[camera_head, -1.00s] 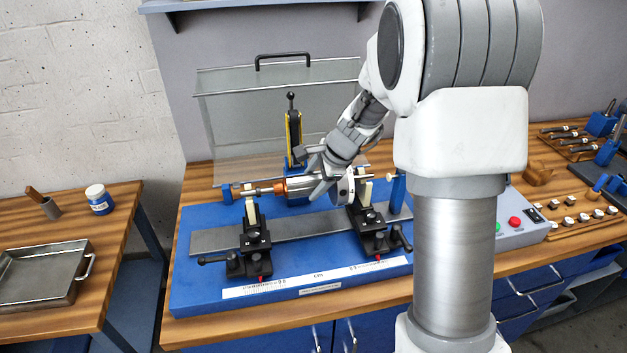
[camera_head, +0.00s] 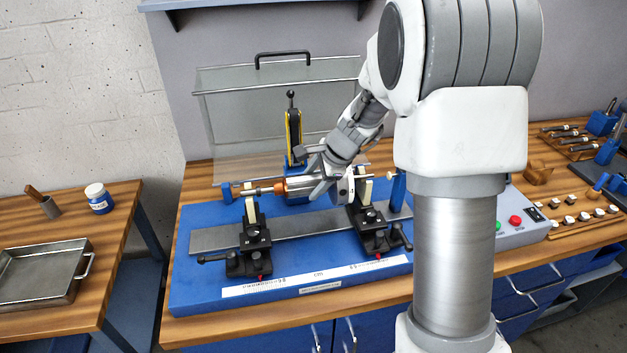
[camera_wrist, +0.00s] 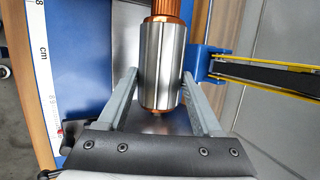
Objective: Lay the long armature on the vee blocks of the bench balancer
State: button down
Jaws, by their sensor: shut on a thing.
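The long armature (camera_head: 299,186) lies level across the bench balancer (camera_head: 191,273), with a silver core and copper-coloured end. In the wrist view its silver core (camera_wrist: 161,66) sits between the two fingers. My gripper (camera_head: 325,188) is shut on the core from above. The left vee block (camera_head: 251,208) and right vee block (camera_head: 364,188) stand on black carriages, and the shaft ends are at their tops. I cannot tell whether the shaft touches the vees or hangs just above them. My fingers hide part of the core.
A clear guard with a black handle (camera_head: 283,57) stands behind the balancer. A yellow and black upright arm (camera_head: 293,136) rises close behind the armature; it also shows in the wrist view (camera_wrist: 262,74). A metal tray (camera_head: 45,272) lies on the left table.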

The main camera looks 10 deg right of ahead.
jog(key=shift+w+f+b, duration=0.1)
jog(key=shift+f+b, duration=0.25)
jog(key=shift+b, duration=0.05)
dwell(0.4)
jog(key=shift+c, duration=0.5)
grip_release()
jog(key=shift+o, duration=0.5)
jog(key=shift+s+f, duration=0.2)
jog(key=shift+f, duration=0.05)
jog(key=shift+c, duration=0.2)
jog(key=shift+r, duration=0.15)
notch_tip(320, 180, up, 9)
jog(key=p, duration=0.8)
jog(key=shift+r, duration=0.1)
jog(key=shift+w, duration=0.1)
